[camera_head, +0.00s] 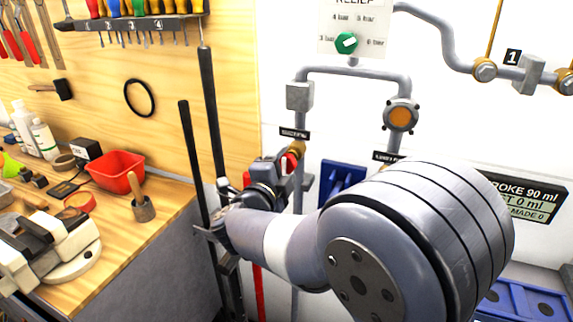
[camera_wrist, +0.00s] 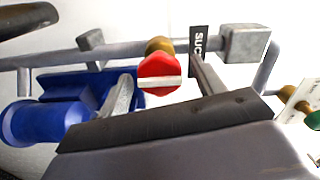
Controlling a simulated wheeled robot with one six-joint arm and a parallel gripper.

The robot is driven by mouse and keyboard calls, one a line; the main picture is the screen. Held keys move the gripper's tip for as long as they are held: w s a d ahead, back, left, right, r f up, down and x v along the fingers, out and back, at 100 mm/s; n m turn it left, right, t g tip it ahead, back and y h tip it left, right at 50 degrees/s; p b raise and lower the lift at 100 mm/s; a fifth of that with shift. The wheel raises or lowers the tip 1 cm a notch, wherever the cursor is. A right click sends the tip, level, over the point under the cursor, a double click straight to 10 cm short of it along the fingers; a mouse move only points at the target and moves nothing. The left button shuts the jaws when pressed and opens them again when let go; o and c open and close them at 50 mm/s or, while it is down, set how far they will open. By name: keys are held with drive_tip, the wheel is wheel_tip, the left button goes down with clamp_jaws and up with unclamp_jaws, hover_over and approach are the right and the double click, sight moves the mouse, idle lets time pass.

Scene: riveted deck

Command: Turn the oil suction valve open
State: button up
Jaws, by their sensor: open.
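The suction valve has a red knob (camera_wrist: 160,73) with a white stripe, on a brass body (camera_wrist: 160,45) set in a grey pipe. In the wrist view the stripe runs roughly along the pipe. The dark label (camera_wrist: 198,38), partly hidden, starts with "SUC". My gripper (camera_wrist: 164,66) is open, with one finger on either side of the knob and gaps visible on both sides. In the head view my gripper (camera_head: 288,166) is at the red knob, and my arm hides part of the pipework below.
A blue part (camera_wrist: 45,120) is close to the left finger. A grey block (camera_head: 300,95) sits above the valve. The relief panel (camera_head: 355,28) with a green knob is higher up. A workbench (camera_head: 150,235) with a red bin (camera_head: 117,170) stands at left.

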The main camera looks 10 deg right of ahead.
drive_tip(key=v, duration=0.9)
drive_tip(key=shift+s+a+b, duration=0.15)
drive_tip(key=shift+s+b, duration=0.05)
drive_tip(key=shift+b, duration=0.2)
drive_tip(key=p+x, duration=0.1)
drive_tip(key=x, duration=1)
drive_tip(key=shift+s+a, duration=0.1)
